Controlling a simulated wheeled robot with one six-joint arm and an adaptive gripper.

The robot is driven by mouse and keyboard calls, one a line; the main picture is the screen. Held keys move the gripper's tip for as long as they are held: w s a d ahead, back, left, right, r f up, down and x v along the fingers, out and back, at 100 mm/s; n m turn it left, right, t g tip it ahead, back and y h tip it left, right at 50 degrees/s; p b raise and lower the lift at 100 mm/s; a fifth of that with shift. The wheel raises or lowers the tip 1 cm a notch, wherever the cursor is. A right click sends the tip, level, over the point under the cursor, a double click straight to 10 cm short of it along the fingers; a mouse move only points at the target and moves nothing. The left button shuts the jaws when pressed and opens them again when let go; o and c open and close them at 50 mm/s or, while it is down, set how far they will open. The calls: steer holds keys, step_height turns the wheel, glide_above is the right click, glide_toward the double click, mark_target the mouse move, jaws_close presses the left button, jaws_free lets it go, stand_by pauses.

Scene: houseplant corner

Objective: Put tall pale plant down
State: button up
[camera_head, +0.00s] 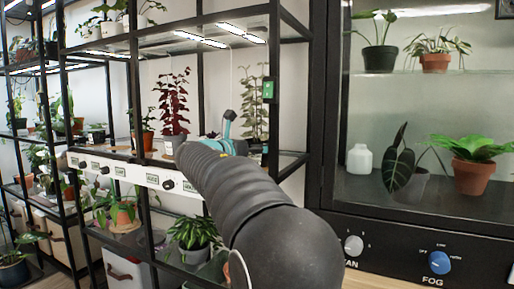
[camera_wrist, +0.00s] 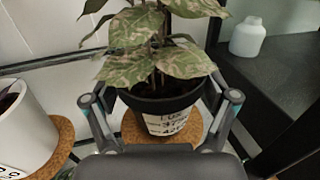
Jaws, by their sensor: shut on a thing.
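The tall pale plant (camera_head: 253,103) stands upright at the right end of the middle shelf in the head view. In the wrist view its mottled pale leaves (camera_wrist: 165,60) rise from a dark pot (camera_wrist: 160,106) with a handwritten white label. My gripper (camera_wrist: 161,103) has one finger on each side of this pot and is shut on it. A round cork mat (camera_wrist: 134,128) shows beneath the pot; I cannot tell whether the pot touches it. In the head view, my gripper is mostly hidden behind my arm.
A white pot (camera_wrist: 24,130) stands on another cork mat (camera_wrist: 62,148) to the left. A dark-red plant (camera_head: 173,102) is left of the pale one. Black shelf posts and a glass cabinet with a white jar (camera_head: 360,160) are close on the right.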

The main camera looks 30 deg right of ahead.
steer(key=shift+f, duration=0.1)
steer(key=o, duration=1.1)
steer(key=shift+a, duration=0.25)
steer(key=v, duration=1.1)
steer(key=shift+s+a, duration=0.2)
steer(key=shift+a, duration=0.05)
